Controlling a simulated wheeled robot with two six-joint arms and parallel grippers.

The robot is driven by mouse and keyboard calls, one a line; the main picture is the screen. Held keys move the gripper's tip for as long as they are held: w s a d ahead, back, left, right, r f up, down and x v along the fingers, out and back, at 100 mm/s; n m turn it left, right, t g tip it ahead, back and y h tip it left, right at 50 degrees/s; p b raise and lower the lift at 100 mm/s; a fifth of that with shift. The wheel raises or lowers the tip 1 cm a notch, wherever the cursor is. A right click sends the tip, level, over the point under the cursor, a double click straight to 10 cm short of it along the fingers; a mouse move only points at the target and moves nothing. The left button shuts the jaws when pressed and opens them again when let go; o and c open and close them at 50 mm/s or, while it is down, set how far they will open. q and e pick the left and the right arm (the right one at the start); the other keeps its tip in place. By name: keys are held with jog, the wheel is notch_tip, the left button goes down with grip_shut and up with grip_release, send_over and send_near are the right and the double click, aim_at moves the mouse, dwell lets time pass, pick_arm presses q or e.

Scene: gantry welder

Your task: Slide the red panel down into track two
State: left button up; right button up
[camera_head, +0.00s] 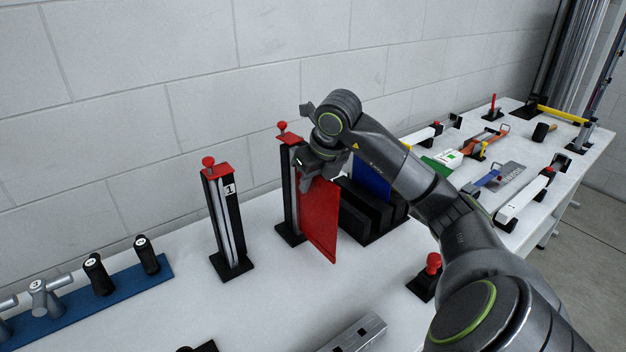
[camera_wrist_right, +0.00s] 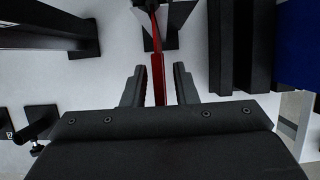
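The red panel (camera_head: 321,222) stands upright beside the second post (camera_head: 290,195), a dark track post with a red cap. Its far edge lies along the post, and its lower edge appears close to the table. How deep it sits in the slot is hidden. My right gripper (camera_head: 306,182) is at the panel's upper part. In the right wrist view, its fingers (camera_wrist_right: 160,82) straddle the red panel (camera_wrist_right: 158,78), with a visible gap on each side. My left gripper is not in view.
The post marked 1 (camera_head: 225,220) stands to the left. A dark slotted rack (camera_head: 368,218) with a blue panel (camera_head: 371,180) is close on the right. A red-knobbed fixture (camera_head: 429,275) stands nearer. The table (camera_head: 265,300) is clear in front of the posts.

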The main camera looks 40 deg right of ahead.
jog(key=shift+o, duration=0.3)
jog(key=shift+r, duration=0.1)
jog(key=b+v, duration=0.1)
jog(key=v, duration=1)
jog(key=shift+s+r, duration=0.2)
jog(key=shift+r, duration=0.15)
jog(key=p+v, duration=0.2)
jog(key=v, duration=0.3)
jog(key=shift+s+a+r, duration=0.1)
jog(key=shift+r, duration=0.15)
